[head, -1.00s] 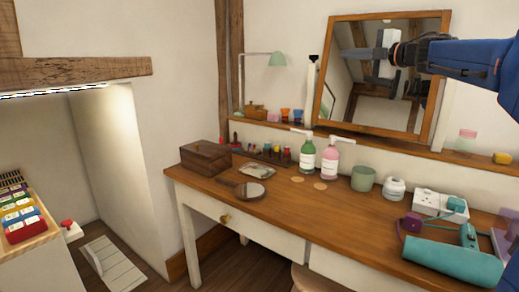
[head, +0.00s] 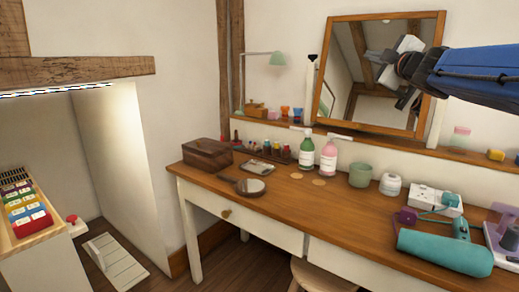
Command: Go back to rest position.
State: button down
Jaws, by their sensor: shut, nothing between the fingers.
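My gripper (head: 378,56) is at the upper right of the head view, at the end of my blue arm, which reaches in from the right edge. It is raised in front of the wood-framed mirror (head: 350,92), above the dressing table (head: 285,221). It is shut and holds nothing. It is apart from the tabletop things. Its fingertips are small and hard to make out against the mirror.
A stool (head: 320,277) stands at the front. The air above the table's left half is clear.

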jog(key=s+d+f+m+g+h, duration=0.25)
jog(key=s+f+m, duration=0.35)
jog(key=s+f, duration=0.45)
jog(key=s+d+f+m+g+h, duration=0.1)
jog(key=s+f+m+g+h, duration=0.5)
jog(key=f, duration=0.7)
jog(key=s+a+f+m+g+y, duration=0.1)
jog(key=s+a+f+g+y, duration=0.1)
jog(key=s+f, duration=1)
jog(key=s+a+f+m+g+y, duration=0.1)
jog(key=s+a+f+g+y, duration=0.2)
jog(key=s+f, duration=0.9)
jog(key=a+g, duration=0.1)
jog(key=a, duration=0.2)
jog(key=shift+s+a+f+m+y, duration=0.2)
jog(key=shift+s+m+y, duration=0.1)
jog(key=shift+s+y, duration=0.1)
